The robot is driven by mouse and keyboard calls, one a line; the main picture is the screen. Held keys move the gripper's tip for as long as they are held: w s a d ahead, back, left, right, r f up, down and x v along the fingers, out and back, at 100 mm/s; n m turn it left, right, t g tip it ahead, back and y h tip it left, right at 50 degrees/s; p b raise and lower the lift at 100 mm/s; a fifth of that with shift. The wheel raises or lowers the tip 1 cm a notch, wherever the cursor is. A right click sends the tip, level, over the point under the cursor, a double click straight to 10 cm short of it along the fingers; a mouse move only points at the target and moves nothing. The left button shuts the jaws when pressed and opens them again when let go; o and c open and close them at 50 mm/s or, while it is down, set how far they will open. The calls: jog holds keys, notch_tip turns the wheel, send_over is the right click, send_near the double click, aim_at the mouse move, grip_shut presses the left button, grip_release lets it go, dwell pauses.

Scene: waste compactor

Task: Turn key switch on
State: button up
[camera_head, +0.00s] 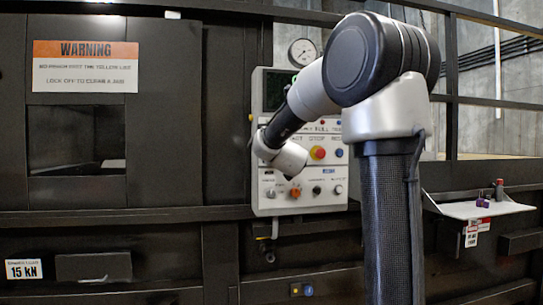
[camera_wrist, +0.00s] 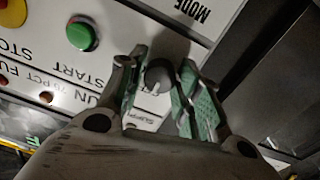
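The white control panel (camera_head: 262,204) is on the compactor's dark front, and part of it fills the wrist view (camera_wrist: 112,12). In the wrist view a round dark grey knob (camera_wrist: 158,76) with a pale pointer mark stands between the green-padded fingers of my gripper (camera_wrist: 163,88). The fingers are apart, one on each side of the knob; I cannot tell whether either touches it. I cannot tell whether this knob is the key switch. In the head view my wrist hides the fingers and that part of the panel.
A green START button (camera_wrist: 82,34) is beside my fingers. A shelf (camera_head: 470,210) with small purple items (camera_head: 482,202) is at the right.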

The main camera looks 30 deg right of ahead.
jog(key=c, duration=0.5)
jog(key=shift+o, duration=0.2)
jog(key=shift+o, duration=0.2)
jog(key=shift+m, duration=0.4)
jog(key=m, duration=1.1)
jog(key=o, duration=1)
jog(key=shift+s, duration=0.1)
